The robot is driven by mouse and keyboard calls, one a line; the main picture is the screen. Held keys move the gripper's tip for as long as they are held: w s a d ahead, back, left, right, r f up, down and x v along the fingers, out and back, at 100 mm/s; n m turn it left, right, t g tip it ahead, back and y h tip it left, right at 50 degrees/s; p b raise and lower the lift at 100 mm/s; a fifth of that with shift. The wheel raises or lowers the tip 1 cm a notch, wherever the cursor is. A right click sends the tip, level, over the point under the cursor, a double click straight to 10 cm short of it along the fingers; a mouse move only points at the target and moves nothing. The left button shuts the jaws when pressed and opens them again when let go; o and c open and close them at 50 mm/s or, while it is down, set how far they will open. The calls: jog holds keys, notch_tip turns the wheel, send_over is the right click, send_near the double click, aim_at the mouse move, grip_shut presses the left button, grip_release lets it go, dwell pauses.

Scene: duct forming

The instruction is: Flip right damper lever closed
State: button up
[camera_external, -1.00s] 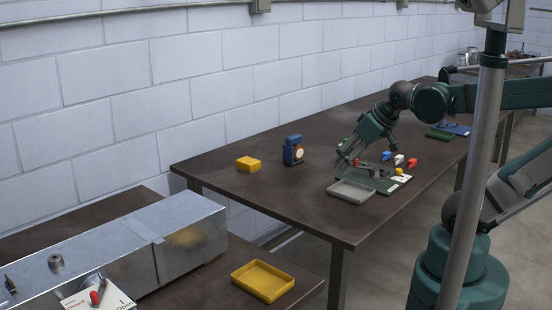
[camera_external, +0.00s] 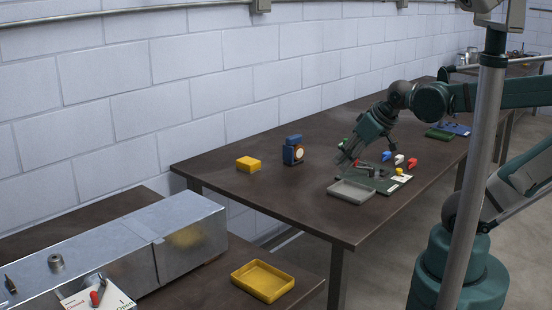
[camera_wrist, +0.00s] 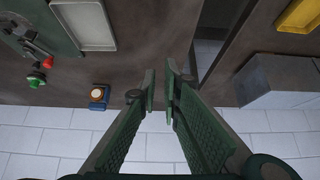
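The metal duct (camera_external: 130,250) lies at the lower left in the external view. A lever with a red grip (camera_external: 96,297) stands on its front right part, over a white plate (camera_external: 118,299) marked Open on the right and Closed on the left. A second dark lever (camera_external: 10,285) shows at the left edge. My gripper (camera_external: 343,156) is over the far table, well to the right of the duct and apart from it. In the wrist view my gripper (camera_wrist: 161,92) is open and empty, with a narrow gap between the fingertips. The duct (camera_wrist: 285,78) shows there too; its levers are out of view.
A yellow tray (camera_external: 262,281) lies right of the duct. The far table holds a yellow block (camera_external: 248,163), a blue device (camera_external: 293,150), a grey tray (camera_external: 351,191) and several small coloured parts near my gripper. A floor gap separates the tables.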

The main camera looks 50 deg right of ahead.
jog(key=shift+w+a+r, duration=0.2)
jog(key=shift+a, duration=0.05)
grip_shut()
jog(key=w+a+r+n+g+y+p, duration=0.1)
jog(key=w+a+r+n+y+p, duration=0.25)
jog(key=a, duration=0.75)
jog(key=w+a+r+n+g+p, duration=0.15)
jog(key=w+a+n, duration=0.4)
jog(key=a, duration=0.55)
jog(key=w+a+r+n+y+p, duration=0.2)
jog(key=w+a+n+p, duration=0.25)
jog(key=a, duration=0.65)
jog(key=s+a+f+n+g+p, duration=0.1)
jog(key=s+a+f+n+p, duration=0.1)
jog(key=a, duration=1)
jog(key=s+a+f+n+g+y+p, duration=0.1)
jog(key=s+a+f+n+g+p, duration=0.1)
jog(key=s+a+n, duration=0.2)
jog(key=s+a+f+n+g+y+p, duration=0.1)
jog(key=a+n, duration=0.7)
jog(key=a, duration=1.3)
jog(key=shift+s+f+g+p, duration=0.45)
jog(key=shift+s+f+p, duration=0.25)
jog(key=shift+s+p, duration=0.4)
jog(key=shift+s+a, duration=0.1)
jog(key=shift+s, duration=0.05)
